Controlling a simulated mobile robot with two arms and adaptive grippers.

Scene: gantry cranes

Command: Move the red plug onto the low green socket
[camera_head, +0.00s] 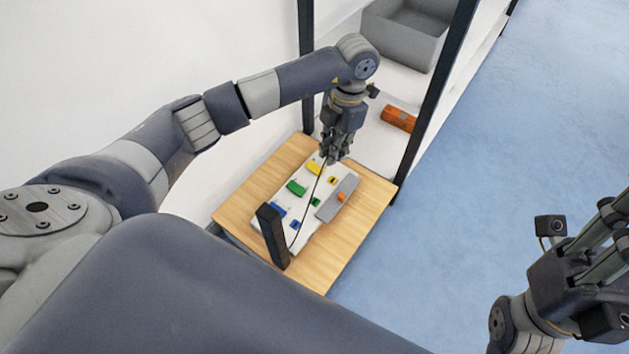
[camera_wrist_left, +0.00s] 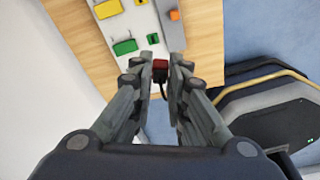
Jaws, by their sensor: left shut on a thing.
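My left gripper (camera_head: 335,158) is shut on the red plug (camera_wrist_left: 160,70), which shows between its fingertips in the left wrist view (camera_wrist_left: 161,72). A dark cable trails from the plug. In the head view the fingers hide the plug, near the far end of the white board (camera_head: 275,234). The board carries a larger green block (camera_head: 297,187) and a small green piece (camera_head: 316,202); both show in the left wrist view, the block (camera_wrist_left: 125,46) and the small piece (camera_wrist_left: 153,38). Relative heights are unclear. My right gripper (camera_head: 607,238) is far right; its fingertips are cut off.
Yellow (camera_head: 314,168) and blue (camera_head: 278,210) blocks flank the green one. A grey panel (camera_head: 328,211) bears an orange knob (camera_head: 341,197). A black upright block (camera_head: 272,236) stands at the near end. The wooden table (camera_head: 352,232) adjoins a shelf with an orange cylinder (camera_head: 398,118).

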